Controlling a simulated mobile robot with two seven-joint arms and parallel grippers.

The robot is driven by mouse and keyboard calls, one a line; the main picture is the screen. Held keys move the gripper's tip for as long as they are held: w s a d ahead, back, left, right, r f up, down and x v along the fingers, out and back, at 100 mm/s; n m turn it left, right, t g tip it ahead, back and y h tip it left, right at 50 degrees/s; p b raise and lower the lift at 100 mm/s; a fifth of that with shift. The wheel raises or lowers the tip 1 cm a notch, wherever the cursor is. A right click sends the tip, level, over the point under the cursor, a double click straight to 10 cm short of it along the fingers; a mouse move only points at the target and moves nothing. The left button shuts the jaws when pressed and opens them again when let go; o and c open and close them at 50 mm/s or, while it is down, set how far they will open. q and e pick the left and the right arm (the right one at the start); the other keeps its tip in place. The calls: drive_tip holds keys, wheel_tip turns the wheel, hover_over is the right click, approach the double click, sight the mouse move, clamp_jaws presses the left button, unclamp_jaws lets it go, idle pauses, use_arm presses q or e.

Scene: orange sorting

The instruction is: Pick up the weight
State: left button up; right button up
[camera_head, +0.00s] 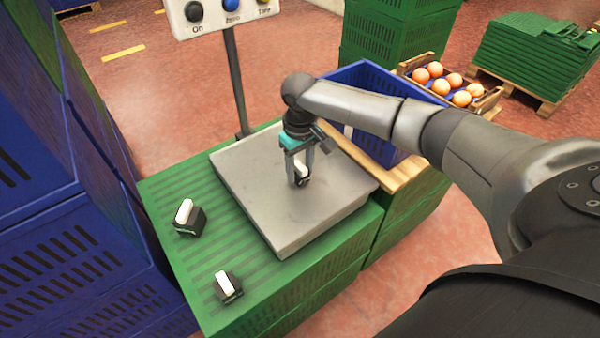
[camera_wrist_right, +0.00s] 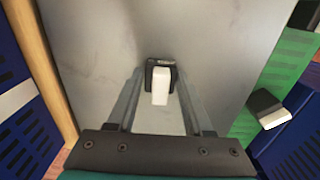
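A small black weight with a white handle (camera_head: 301,172) stands on the grey scale plate (camera_head: 258,200). My right gripper (camera_head: 300,180) is pointed down over this weight, one finger on each side. In the right wrist view the weight's white handle (camera_wrist_right: 160,88) lies between the two fingers, with a gap on both sides, so the gripper looks open. Two more black weights with white handles, a larger one (camera_head: 188,218) and a smaller one (camera_head: 228,287), stand on the green crate top left of the scale. My left gripper is not in view.
The scale's post carries a button panel (camera_head: 222,14) behind the plate. A blue crate (camera_head: 347,82) stands right of the scale, by a wooden edge. Stacked blue crates (camera_head: 75,262) rise at the left. A wooden crate of oranges (camera_head: 488,100) is farther back.

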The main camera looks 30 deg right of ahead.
sight(300, 165)
clamp_jaws()
drive_tip(key=shift+r, duration=0.15)
idle(0.4)
drive_tip(key=shift+r, duration=0.2)
wheel_tip(300, 165, up, 9)
drive_tip(key=p, duration=0.4)
drive_tip(key=shift+p, duration=0.4)
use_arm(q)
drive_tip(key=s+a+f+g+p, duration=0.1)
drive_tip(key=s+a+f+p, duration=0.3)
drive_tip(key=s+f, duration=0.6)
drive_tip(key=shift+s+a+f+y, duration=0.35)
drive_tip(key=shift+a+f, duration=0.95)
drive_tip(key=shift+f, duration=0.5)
use_arm(e)
wheel_tip(300, 165, up, 10)
drive_tip(key=shift+r, duration=0.15)
